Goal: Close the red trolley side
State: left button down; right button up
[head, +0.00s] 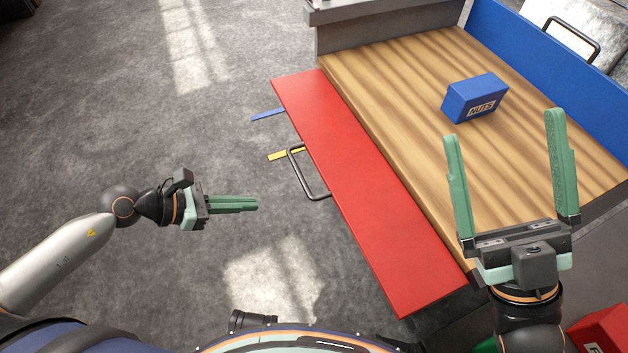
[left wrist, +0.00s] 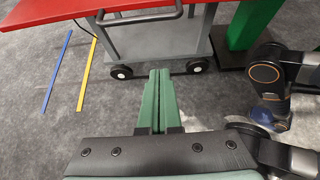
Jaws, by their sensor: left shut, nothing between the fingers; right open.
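The red trolley side (head: 365,190) is folded outward from the near left edge of the trolley's wooden top (head: 400,90). Its dark handle (head: 308,175) sticks out from its outer edge. In the left wrist view the red side (left wrist: 60,12) crosses the top, with the handle (left wrist: 140,17) at its edge. My left gripper (head: 257,204) is shut and empty, over the floor to the left of the handle and apart from it. My right gripper (head: 499,125) is open and empty, above the near right part of the wooden top.
A blue box marked NUTS (head: 476,98) lies on the wooden top. A blue side (head: 550,70) stands upright along the far right edge. Trolley wheels (left wrist: 120,71) show below the red side. Blue (head: 267,114) and yellow (head: 279,155) floor strips lie by it. The left floor is clear.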

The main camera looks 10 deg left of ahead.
pick_arm(q)
jog(key=b+x, duration=0.3)
jog(key=x, duration=0.8)
jog(key=shift+w+d+r+p, duration=0.15)
jog(key=shift+r+p, duration=0.05)
jog(key=shift+r, duration=0.95)
jog(key=shift+w+d+r+p, duration=0.1)
jog(key=shift+d+r+p, duration=0.1)
jog(key=shift+r, duration=0.95)
pick_arm(e)
jog(key=shift+w+d+f+m, duration=0.1)
jog(key=shift+w+f+m, duration=0.05)
jog(key=shift+f, duration=0.45)
jog(key=shift+w+d+f+m, duration=0.1)
jog(key=shift+f+m, duration=0.05)
jog(key=shift+f, duration=0.45)
pick_arm(q)
jog(key=shift+r, duration=0.1)
pick_arm(e)
jog(key=shift+d+r, duration=0.1)
